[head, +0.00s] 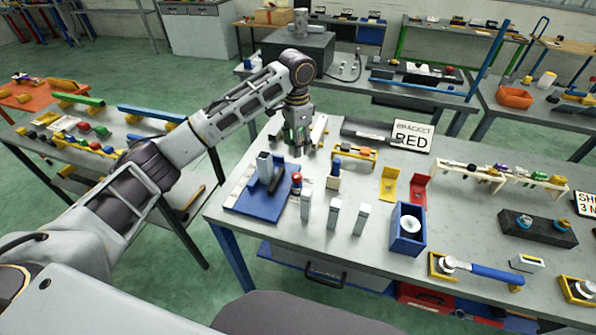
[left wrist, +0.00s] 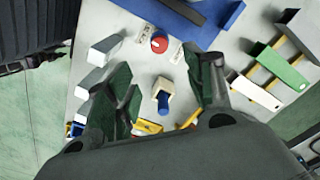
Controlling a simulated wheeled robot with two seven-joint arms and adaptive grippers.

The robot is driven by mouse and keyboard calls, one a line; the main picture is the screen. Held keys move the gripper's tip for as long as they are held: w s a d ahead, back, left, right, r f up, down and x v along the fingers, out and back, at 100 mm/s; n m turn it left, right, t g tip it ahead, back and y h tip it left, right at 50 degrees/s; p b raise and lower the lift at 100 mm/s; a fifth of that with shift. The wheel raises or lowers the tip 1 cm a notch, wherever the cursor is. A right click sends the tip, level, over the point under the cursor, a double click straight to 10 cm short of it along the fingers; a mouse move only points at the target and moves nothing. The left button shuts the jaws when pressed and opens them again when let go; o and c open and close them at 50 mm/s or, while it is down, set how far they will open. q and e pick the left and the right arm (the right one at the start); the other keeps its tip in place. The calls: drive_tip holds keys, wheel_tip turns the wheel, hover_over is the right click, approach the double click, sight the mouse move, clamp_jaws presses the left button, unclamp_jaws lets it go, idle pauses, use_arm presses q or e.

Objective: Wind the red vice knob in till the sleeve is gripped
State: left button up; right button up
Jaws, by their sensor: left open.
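The red vice knob (head: 296,180) stands at the right edge of the blue vice base (head: 240,204). In the left wrist view the round red knob (left wrist: 159,42) has a pale mark and lies beyond my fingertips, beside the blue base (left wrist: 225,18). A grey upright piece (head: 264,166) and a dark bar stand on the base; I cannot tell which part is the sleeve or whether it is gripped. My left gripper (head: 297,143) is open and empty, behind and above the vice, apart from the knob. It also shows in the left wrist view (left wrist: 168,85). My right gripper is not in view.
Several grey posts (head: 334,213) stand in front of the knob. A yellow rack (head: 352,153) and a blue box (head: 408,243) are to the right.

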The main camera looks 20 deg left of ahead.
sight(297, 175)
use_arm(q)
wheel_tip(297, 175, down, 14)
drive_tip(key=shift+s+r+p, duration=0.1)
drive_tip(key=shift+p, duration=0.75)
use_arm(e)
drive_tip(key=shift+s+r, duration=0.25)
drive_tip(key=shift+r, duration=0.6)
use_arm(q)
drive_tip(key=c, duration=1)
drive_tip(key=shift+c, duration=0.2)
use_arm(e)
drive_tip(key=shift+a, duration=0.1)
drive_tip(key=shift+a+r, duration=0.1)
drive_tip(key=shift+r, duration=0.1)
